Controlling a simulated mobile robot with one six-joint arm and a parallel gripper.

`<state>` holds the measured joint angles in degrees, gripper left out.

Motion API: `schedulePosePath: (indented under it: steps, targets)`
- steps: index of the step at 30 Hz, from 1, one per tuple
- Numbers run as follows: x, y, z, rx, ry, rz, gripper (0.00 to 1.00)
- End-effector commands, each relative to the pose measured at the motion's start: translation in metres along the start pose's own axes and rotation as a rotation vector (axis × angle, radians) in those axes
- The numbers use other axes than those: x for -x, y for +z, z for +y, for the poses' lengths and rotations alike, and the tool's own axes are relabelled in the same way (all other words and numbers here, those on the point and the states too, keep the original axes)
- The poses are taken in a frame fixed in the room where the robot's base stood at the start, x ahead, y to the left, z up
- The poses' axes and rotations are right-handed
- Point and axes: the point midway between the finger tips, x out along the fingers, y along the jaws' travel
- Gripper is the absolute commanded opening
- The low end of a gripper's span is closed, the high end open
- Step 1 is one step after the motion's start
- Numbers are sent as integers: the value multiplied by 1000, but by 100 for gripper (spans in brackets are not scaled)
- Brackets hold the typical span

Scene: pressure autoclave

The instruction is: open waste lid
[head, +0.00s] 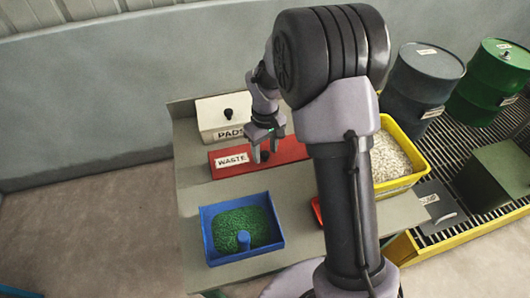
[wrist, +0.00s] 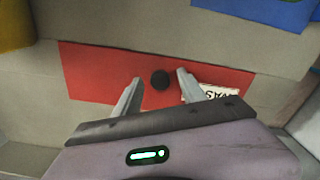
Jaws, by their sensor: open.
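The red waste lid (head: 286,150) lies on the bench, with a white WASTE label (head: 231,159) at its left end in the head view. It looks shut. In the wrist view the red lid (wrist: 100,75) shows a round dark knob (wrist: 160,79) near its middle. My gripper (head: 262,157) is over the lid, pointing down, with its fingers open. In the wrist view the fingertips of my gripper (wrist: 159,75) are on either side of the knob, with a gap on both sides. I cannot tell how far above the lid the fingertips are.
A white PADS box (head: 222,112) with a dark knob stands behind the lid. A blue tray (head: 214,247) of green granules is in front. A yellow bin (head: 418,150) of pale granules is right. Grey (head: 418,85) and green (head: 488,85) drums stand beyond on a grating.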

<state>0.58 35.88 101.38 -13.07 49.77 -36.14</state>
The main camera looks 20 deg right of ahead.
Motion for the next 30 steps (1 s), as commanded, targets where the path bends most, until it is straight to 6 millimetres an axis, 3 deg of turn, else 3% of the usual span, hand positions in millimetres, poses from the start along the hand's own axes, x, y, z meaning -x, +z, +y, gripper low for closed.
schedulePosePath:
  steps: [5, 12, 30]
  targets:
    - [1, 0, 0, 0, 0, 0, 48]
    - [1, 0, 0, 0, 0, 0, 1]
    - [1, 0, 0, 0, 0, 0, 0]
